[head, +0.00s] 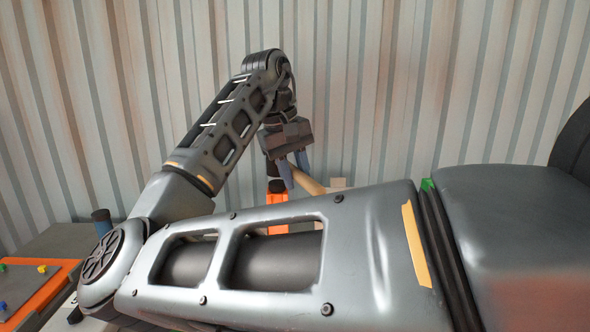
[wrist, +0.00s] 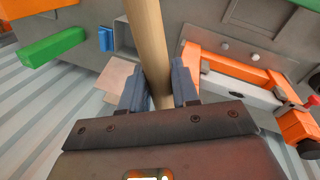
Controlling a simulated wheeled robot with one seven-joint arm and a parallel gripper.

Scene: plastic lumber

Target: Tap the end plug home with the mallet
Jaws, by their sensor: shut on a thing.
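My gripper (wrist: 160,92) is shut on the mallet's pale wooden handle (wrist: 148,40). The handle runs between the two blue-grey fingers and out of the top of the wrist view, and the mallet head is not clearly visible. In the head view my gripper (head: 294,172) points down, with the handle (head: 308,183) slanting down to the right behind my forearm. In the wrist view a small blue block (wrist: 105,39), possibly the end plug, sits beside a grey square piece (wrist: 125,37). I cannot tell whether it is inserted.
The wrist view shows an orange and grey clamp-like fixture (wrist: 235,66) at right, a green bar (wrist: 52,47) at left and a beige block (wrist: 122,76). In the head view an orange-edged tray (head: 50,292) with small coloured pieces lies at left. My arm hides most of the worktop.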

